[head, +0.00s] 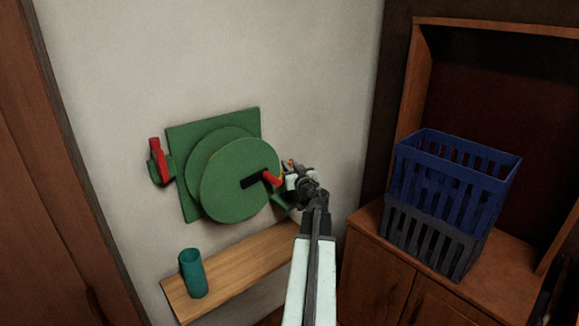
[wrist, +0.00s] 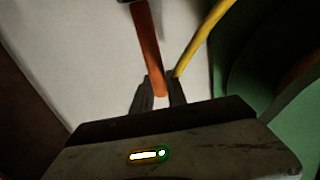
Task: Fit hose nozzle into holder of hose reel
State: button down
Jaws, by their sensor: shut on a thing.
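The green hose reel (head: 235,185) is mounted on the wall, its round face toward me, with a black crank and a red knob (head: 271,179). My gripper (head: 291,177) is at the right edge of the reel. In the wrist view, my gripper (wrist: 160,92) is shut on an orange, rod-like nozzle (wrist: 150,45) with a dark end at the top of the picture. A yellow hose (wrist: 202,37) runs beside it. A green bracket (head: 281,201), perhaps the holder, sticks out at the reel's lower right, just below my gripper. My gripper hides most of the nozzle in the head view.
A red lever-like part (head: 156,158) sits on a green fitting left of the reel. A teal cup (head: 193,274) stands on the wooden shelf (head: 240,262) below. Stacked blue (head: 455,170) and dark grey (head: 425,240) crates stand on the cabinet at right.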

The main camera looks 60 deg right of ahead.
jog(key=shift+f+b, duration=1.9)
jog(key=shift+f, duration=0.1)
jog(key=c, duration=1.3)
grip_release()
jog(key=shift+o, duration=0.2)
jog(key=shift+s, duration=0.15)
jog(key=v, duration=0.7)
jog(key=shift+s+a, duration=0.2)
jog(key=shift+s, duration=0.1)
